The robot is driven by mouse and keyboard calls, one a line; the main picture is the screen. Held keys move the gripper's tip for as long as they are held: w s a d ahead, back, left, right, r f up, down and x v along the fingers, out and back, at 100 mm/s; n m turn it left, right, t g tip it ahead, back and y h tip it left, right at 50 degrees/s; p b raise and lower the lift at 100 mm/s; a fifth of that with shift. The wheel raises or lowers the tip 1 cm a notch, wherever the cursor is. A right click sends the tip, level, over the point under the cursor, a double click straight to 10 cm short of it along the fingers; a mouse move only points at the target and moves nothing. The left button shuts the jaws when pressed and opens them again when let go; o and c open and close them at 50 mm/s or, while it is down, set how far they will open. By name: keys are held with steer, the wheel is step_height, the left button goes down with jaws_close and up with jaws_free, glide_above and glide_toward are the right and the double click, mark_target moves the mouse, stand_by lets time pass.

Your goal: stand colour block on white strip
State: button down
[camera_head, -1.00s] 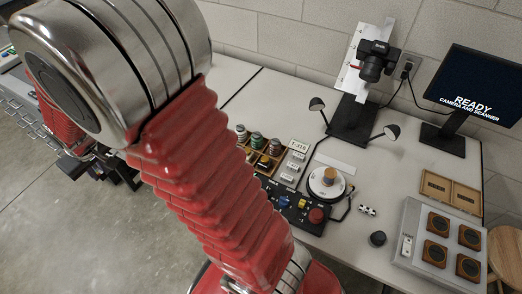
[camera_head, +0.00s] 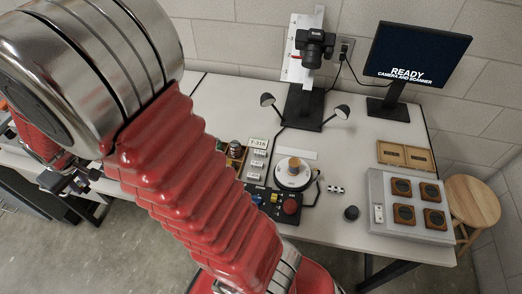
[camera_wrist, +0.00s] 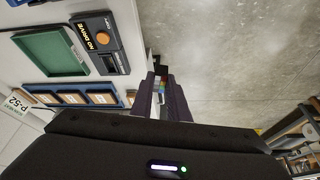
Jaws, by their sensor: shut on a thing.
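My gripper (camera_wrist: 161,92) is shut on the colour block (camera_wrist: 161,86), a small piece with coloured patches between the two dark fingers in the wrist view. Much of the block is hidden by the fingers. In the head view my gripper (camera_head: 66,182) is at the far left, by the table's front edge, and the block cannot be made out there.
A camera stand (camera_head: 303,108) with two small lamps rises behind the strip. A control box with a red knob (camera_head: 290,206), a black-and-white piece (camera_head: 336,189) and a grey panel (camera_head: 377,214) stand nearer. In the wrist view a green tray (camera_wrist: 30,46) lies beside a dark box with an orange button (camera_wrist: 103,38).

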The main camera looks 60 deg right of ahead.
steer(key=s+d+f+m+g+h, duration=0.15)
steer(key=s+d+m, duration=0.35)
steer(key=d, duration=0.5)
steer(key=s+d+m+g+h, duration=0.15)
steer(key=s+d+m, duration=0.3)
steer(key=d, duration=0.55)
steer(key=s+d+m+g+h, duration=0.1)
steer(key=s+d+m+h, duration=0.1)
steer(key=s+d+m, duration=0.6)
steer(key=s+d+m+g+y, duration=0.2)
steer(key=s+d+m, duration=0.6)
steer(key=s, duration=0.6)
steer(key=s+d+m+g+y, duration=0.2)
steer(key=s+d+m, duration=0.6)
steer(key=s+d, duration=0.3)
steer(key=s, duration=0.4)
steer(key=shift+g, duration=0.4)
steer(key=shift+f, duration=3.05)
